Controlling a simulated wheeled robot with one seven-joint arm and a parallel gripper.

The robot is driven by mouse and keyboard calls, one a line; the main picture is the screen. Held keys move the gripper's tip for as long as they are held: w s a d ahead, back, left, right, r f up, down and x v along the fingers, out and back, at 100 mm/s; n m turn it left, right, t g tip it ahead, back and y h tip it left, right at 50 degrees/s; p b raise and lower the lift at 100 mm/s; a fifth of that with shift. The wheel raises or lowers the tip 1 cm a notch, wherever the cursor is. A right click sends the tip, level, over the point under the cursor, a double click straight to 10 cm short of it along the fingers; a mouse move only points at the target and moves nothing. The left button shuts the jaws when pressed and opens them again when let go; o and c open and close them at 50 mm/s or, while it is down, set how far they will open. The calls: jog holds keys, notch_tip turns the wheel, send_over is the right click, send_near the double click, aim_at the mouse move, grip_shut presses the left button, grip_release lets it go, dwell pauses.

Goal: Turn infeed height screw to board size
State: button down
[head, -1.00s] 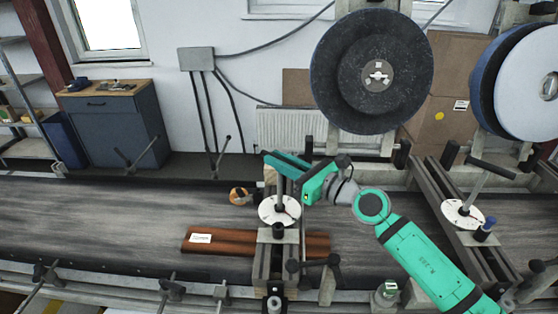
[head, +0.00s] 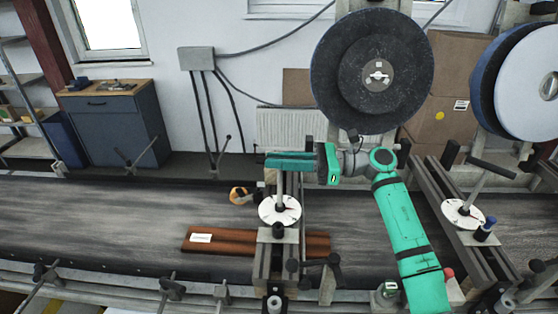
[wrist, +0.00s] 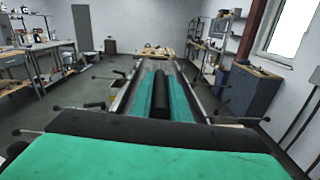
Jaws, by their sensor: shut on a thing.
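The infeed height screw is an upright shaft (head: 279,188) over a white dial disc (head: 268,212) with small marks too fine to read. My gripper (head: 268,160) lies level across the shaft's top, its teal fingers pointing left. It is shut on the screw's crank handle, which the head view hides behind the fingers. In the wrist view the handle (wrist: 161,95) is a black bar between the two teal fingers. Reddish-brown boards (head: 260,242) with a white label lie on the dark belt (head: 90,225), passing under the screw's frame.
A second frame with a white dial (head: 455,211) and black crank (head: 490,166) stands at the right. Large dark discs (head: 340,80) hang behind my arm. A orange-brown roll (head: 238,196) sits left of the screw. The belt's left part is clear.

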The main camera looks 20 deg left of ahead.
jog(key=n+g+h, duration=0.2)
jog(key=g, duration=0.1)
jog(key=n+g+h, duration=0.1)
jog(key=n+g, duration=0.2)
jog(key=g, duration=0.1)
jog(key=shift+a+h, duration=0.1)
jog(key=shift+h, duration=0.3)
jog(key=shift+s+f+n+g+h, duration=0.1)
jog(key=shift+n+g+h, duration=0.4)
jog(key=shift+n+g, duration=0.15)
jog(key=c, duration=1.7)
grip_release()
